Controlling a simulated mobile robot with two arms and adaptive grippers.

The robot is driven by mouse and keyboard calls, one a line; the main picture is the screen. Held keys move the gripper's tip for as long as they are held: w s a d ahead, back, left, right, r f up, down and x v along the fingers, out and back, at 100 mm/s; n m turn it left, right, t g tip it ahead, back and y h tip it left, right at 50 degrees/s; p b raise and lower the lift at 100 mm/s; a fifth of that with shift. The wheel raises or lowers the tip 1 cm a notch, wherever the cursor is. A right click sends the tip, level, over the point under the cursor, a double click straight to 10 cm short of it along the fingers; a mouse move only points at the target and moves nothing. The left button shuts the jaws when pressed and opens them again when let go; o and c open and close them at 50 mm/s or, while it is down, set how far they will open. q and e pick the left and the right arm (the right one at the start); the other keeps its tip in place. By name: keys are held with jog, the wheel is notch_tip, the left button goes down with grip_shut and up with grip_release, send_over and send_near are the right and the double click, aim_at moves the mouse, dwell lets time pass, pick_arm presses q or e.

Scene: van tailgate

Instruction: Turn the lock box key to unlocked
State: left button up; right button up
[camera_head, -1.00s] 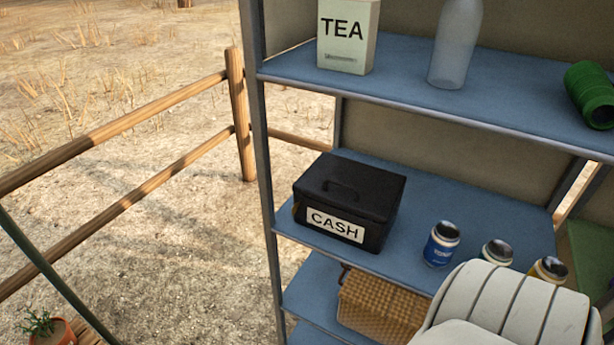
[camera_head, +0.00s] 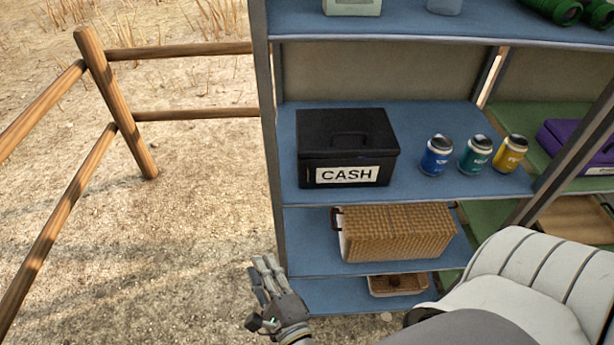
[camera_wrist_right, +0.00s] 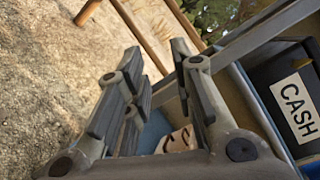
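The lock box is a black box labelled CASH (camera_head: 347,132), with its lid down and a handle on top. It stands at the left end of a blue shelf in the head view. It also shows at the right edge of the wrist view (camera_wrist_right: 286,72). I cannot make out a key clearly; a small yellowish spot shows near the box's edge in the wrist view. My right gripper (camera_head: 264,264) is below and left of the box, apart from it, outside the shelf post. In the wrist view its fingers (camera_wrist_right: 156,52) are spread and empty. My left gripper is not in view.
A wicker basket (camera_head: 397,232) sits on the shelf below. The grey shelf post (camera_head: 269,140) stands left of the box. A wooden fence (camera_head: 117,105) is further left, with open ground between.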

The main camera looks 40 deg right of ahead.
jog(key=s+d+r+m+g+h, duration=0.1)
jog(key=s+d+r+m+h, duration=0.1)
jog(key=d+r+m+h, duration=0.45)
jog(key=s+d+r+m+g+h, duration=0.1)
jog(key=s+d+r+m, duration=0.15)
jog(key=r+m, duration=0.75)
jog(key=shift+m, duration=0.45)
jog(key=p+x, duration=0.1)
jog(key=x, duration=0.2)
jog(key=p+x, duration=0.1)
jog(key=x, duration=0.2)
jog(key=f+p+x, duration=0.1)
jog(key=x, duration=0.3)
jog(key=shift+p, duration=0.3)
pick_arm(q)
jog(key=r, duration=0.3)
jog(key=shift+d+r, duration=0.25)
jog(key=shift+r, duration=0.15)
pick_arm(e)
jog(key=shift+w+d, duration=0.35)
jog(key=shift+w, duration=0.1)
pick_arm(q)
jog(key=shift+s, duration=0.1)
pick_arm(e)
grip_shut()
